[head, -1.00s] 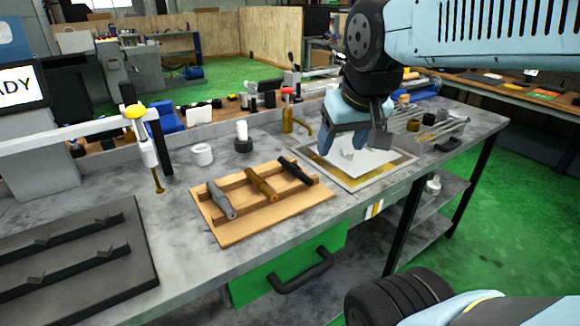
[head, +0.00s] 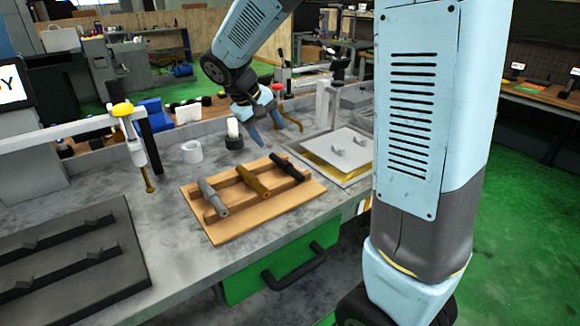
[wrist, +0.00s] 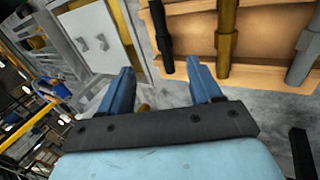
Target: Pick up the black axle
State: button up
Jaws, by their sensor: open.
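The black axle (head: 287,167) lies on the wooden rack (head: 222,236), at its right end, beside a brass-coloured axle (head: 252,182) and a grey axle (head: 212,196). In the wrist view the black axle (wrist: 160,38) is at the top, left of the brass axle (wrist: 227,38) and the grey axle (wrist: 304,50). My gripper (head: 277,134) is open and empty above the bench, behind the black axle. In the wrist view its two blue fingers (wrist: 163,86) are spread, apart from the axle.
A tray with a pale lidded plate (head: 340,149) lies right of the rack. A white ring (head: 192,152) and a black-and-white cylinder (head: 233,135) stand behind it. A dark V-block plate (head: 70,255) lies at left. Bare bench separates this plate from the rack.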

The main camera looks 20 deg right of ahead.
notch_tip(320, 180, down, 2)
jog(key=w+a+h, duration=0.1)
jog(key=w+a, duration=0.1)
jog(key=w, duration=0.1)
send_near(283, 163)
jog(key=x, duration=0.4)
jog(key=shift+w+f, duration=0.2)
jog(key=shift+f, duration=0.1)
jog(key=shift+x, duration=2.7)
jog(key=shift+s+d+r, duration=0.1)
jog(key=shift+s+d, duration=0.05)
jog(key=shift+d, duration=0.05)
jog(key=shift+c, duration=0.3)
grip_shut()
